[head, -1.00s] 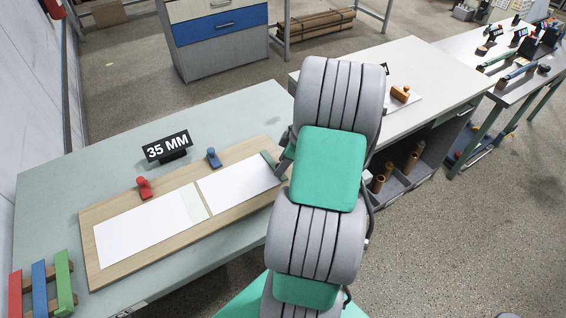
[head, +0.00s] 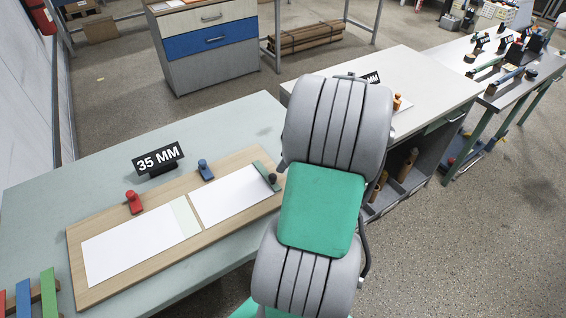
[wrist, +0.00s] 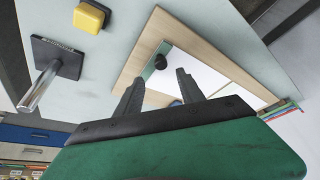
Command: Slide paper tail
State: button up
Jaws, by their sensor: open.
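Two white sheets lie on a wooden board on the bench. The left sheet (head: 125,246) has a pale green strip (head: 184,217) at its right end. The right sheet, the paper tail (head: 232,195), lies beside that strip, apparently with a narrow gap. A green bar (head: 265,175) with a dark knob (head: 273,179) crosses the tail's right end. In the wrist view my gripper (wrist: 157,91) is open and empty above the board, with the dark knob (wrist: 160,62) beyond the fingertips. My arm hides the gripper in the head view.
The board (head: 110,293) carries a red clamp (head: 134,203) and a blue clamp (head: 206,170). A 35 MM sign (head: 159,157) stands behind it. The wrist view shows a yellow block (wrist: 90,16) and a dark plate with a metal rod (wrist: 56,58).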

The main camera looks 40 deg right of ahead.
aim_at(273, 176)
jog(key=x, duration=0.8)
grip_shut()
dwell(0.5)
dwell(0.9)
